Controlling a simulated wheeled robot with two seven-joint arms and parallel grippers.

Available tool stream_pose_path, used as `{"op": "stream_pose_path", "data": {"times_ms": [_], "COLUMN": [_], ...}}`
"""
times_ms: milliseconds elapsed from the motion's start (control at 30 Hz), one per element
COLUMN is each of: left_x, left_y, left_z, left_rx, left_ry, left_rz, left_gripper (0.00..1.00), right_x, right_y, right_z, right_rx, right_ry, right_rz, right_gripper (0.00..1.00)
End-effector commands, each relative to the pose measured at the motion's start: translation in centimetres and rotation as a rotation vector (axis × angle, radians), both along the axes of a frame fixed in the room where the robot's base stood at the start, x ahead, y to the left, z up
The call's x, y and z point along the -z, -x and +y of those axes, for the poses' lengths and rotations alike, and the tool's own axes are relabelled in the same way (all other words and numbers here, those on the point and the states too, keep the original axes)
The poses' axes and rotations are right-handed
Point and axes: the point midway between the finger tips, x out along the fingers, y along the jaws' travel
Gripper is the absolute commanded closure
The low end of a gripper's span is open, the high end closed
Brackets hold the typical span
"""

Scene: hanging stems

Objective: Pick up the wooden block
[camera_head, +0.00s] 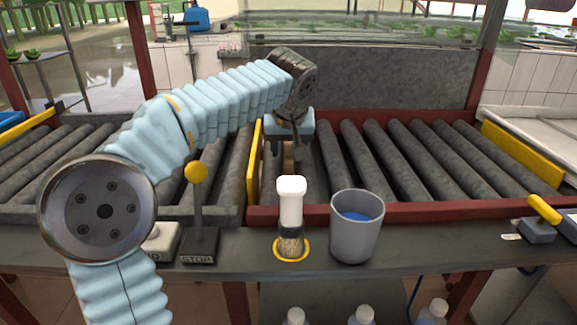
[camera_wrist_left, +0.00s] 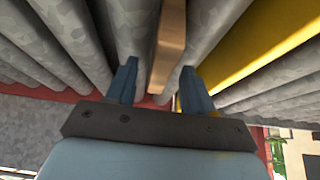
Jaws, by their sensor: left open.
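The wooden block (camera_wrist_left: 168,50) is a long light-brown piece lying among the grey rollers in the left wrist view. In the head view only a small brown part of the block (camera_head: 288,160) shows below my left gripper, partly hidden by the gripper and a white-capped jar. My left gripper (camera_head: 289,150) points down over the roller bed with its fingers apart. In the left wrist view the blue fingertips (camera_wrist_left: 159,68) stand on either side of the block's line, with gaps; I see no contact. My right gripper is not in view.
The white-capped jar (camera_head: 291,203) stands on the front ledge inside a yellow ring. A grey cup (camera_head: 357,228) with blue inside is right of it. A yellow-knobbed lever (camera_head: 197,210) stands left. A yellow rail (camera_head: 255,165) runs beside the gripper. Rollers at right (camera_head: 400,165) are clear.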

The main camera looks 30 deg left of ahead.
Motion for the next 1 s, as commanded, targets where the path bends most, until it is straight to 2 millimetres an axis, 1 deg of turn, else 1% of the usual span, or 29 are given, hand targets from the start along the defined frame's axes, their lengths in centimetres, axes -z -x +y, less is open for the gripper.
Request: {"op": "stream_pose_path", "data": {"times_ms": [267,533,567,800,900,1000], "left_x": [0.43,0.41,0.41,0.41,0.41,0.41], "left_y": [0.01,0.01,0.01,0.01,0.01,0.01], "left_z": [-0.02,-0.01,-0.01,-0.01,-0.01,-0.01], "left_rx": [0.000,0.000,0.000,0.000,0.000,0.000], "left_ry": [0.000,0.000,0.000,0.000,0.000,0.000], "left_rz": [0.000,0.000,0.000,0.000,0.000,0.000], "left_gripper": [0.48,0.48,0.49,0.86,1.00,1.00], "right_x": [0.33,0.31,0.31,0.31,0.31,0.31], "right_y": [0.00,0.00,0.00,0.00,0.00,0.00], "right_z": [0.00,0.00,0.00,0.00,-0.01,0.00], "right_rx": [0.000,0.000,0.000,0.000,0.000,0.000], "right_ry": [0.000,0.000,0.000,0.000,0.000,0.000], "right_rz": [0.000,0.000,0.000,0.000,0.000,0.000], "right_gripper": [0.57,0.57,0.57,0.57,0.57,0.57]}}
